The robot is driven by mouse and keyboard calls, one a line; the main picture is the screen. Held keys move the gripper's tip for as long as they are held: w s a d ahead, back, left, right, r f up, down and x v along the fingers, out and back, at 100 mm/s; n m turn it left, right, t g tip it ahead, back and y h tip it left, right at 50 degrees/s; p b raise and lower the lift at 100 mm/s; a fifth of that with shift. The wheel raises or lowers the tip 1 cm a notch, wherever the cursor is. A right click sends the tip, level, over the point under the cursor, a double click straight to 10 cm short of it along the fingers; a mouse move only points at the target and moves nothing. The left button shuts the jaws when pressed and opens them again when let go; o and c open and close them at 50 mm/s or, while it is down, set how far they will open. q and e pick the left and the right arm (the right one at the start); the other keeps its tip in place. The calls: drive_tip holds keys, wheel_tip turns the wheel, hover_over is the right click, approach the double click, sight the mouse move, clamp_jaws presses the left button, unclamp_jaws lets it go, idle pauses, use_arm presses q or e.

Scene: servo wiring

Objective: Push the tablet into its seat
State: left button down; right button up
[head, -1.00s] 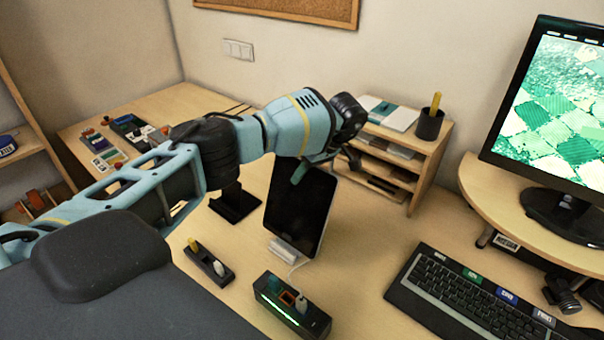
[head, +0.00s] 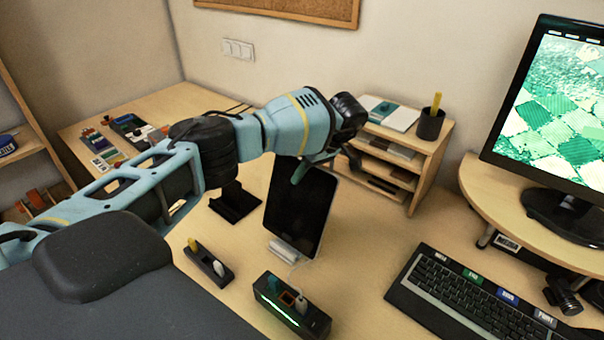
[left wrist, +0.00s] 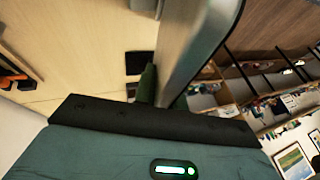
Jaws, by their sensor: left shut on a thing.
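The tablet (head: 300,209) stands upright and tilted back in the middle of the desk, dark screen facing the head camera. Its lower edge is at a small white-grey dock (head: 286,251) with a white cable; I cannot tell whether it is fully seated. My left gripper (head: 305,170) is shut on the tablet's top edge. In the left wrist view, the tablet (left wrist: 195,45) runs edge-on away from the gripper (left wrist: 152,92), with a green finger against its side. The other finger is largely hidden. My right gripper is not in view.
A black stand (head: 236,204) is left of the tablet. In front are a small black holder (head: 209,264) and a black power box (head: 291,305). A wooden shelf unit (head: 425,172) stands behind right, and a keyboard (head: 478,300) lies right. Desk between tablet and keyboard is clear.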

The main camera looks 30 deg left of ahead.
use_arm(q)
drive_tip(key=shift+s+f, duration=0.2)
drive_tip(key=shift+f, duration=0.3)
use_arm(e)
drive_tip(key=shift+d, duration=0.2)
use_arm(q)
drive_tip(key=shift+s+f, duration=0.25)
drive_tip(key=shift+f, duration=0.35)
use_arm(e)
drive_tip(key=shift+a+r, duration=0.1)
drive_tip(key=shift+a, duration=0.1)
use_arm(q)
drive_tip(key=c, duration=1.4)
unclamp_jaws()
drive_tip(key=shift+f, duration=0.1)
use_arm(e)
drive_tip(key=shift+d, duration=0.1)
